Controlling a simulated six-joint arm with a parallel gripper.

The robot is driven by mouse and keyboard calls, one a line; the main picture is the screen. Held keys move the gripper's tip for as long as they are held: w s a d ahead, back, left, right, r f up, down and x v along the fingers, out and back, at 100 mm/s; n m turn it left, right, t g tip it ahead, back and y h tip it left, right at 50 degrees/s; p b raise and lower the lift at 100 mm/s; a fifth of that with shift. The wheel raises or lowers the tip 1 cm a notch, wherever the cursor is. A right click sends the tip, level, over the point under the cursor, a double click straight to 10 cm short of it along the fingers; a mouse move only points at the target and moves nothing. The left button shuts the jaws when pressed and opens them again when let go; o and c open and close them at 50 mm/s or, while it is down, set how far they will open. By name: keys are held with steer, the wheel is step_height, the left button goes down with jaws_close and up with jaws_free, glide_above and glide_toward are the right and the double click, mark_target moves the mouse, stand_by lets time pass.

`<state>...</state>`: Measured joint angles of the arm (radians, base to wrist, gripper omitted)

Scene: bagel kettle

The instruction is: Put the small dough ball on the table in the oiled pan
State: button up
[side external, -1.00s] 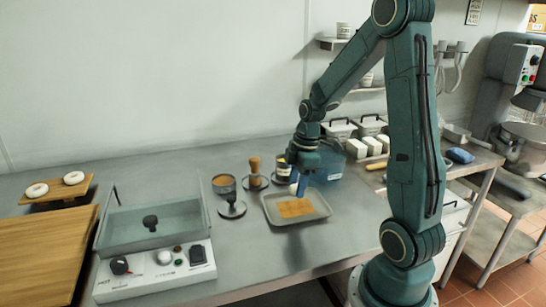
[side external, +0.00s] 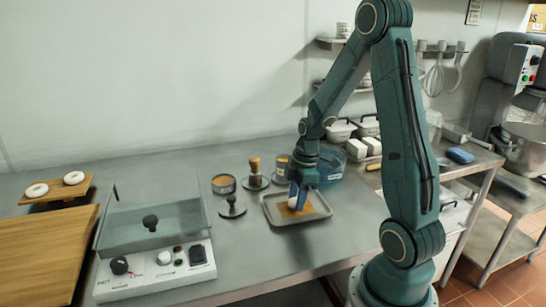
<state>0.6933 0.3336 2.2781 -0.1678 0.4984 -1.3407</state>
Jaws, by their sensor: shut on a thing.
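My gripper (side external: 297,197) points down over the oiled pan, shut on the small dough ball (side external: 292,204). The dough ball is pale and mostly hidden by the blue fingers. The pan (side external: 272,218) is a shallow grey tray with a brownish oily patch (side external: 296,212) in its middle. The dough ball is low over that patch; I cannot tell whether it touches the pan's bottom.
Left of the pan stand a black-handled press (side external: 232,207), a round tin (side external: 223,184) and a wooden-handled tool (side external: 254,172). A kettle with controls (side external: 155,270) is at the front left. A blue tub (side external: 328,168) stands behind the pan.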

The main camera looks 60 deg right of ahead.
steer(key=shift+f, duration=0.1)
steer(key=o, duration=1)
steer(key=shift+c, duration=0.2)
step_height(320, 180, up, 12)
steer(key=s+d, duration=0.1)
steer(key=shift+s, duration=0.15)
stand_by(0.4)
steer(key=s+a+r+m+t, duration=0.2)
steer(key=s+a+r+m, duration=0.2)
steer(key=a, duration=0.5)
steer(key=s+a+r+m+t+h, duration=0.1)
steer(key=s+a+r+m, duration=0.3)
steer(key=a, duration=0.6)
steer(key=shift+s+a+t, duration=0.2)
steer(key=shift+s+t, duration=0.4)
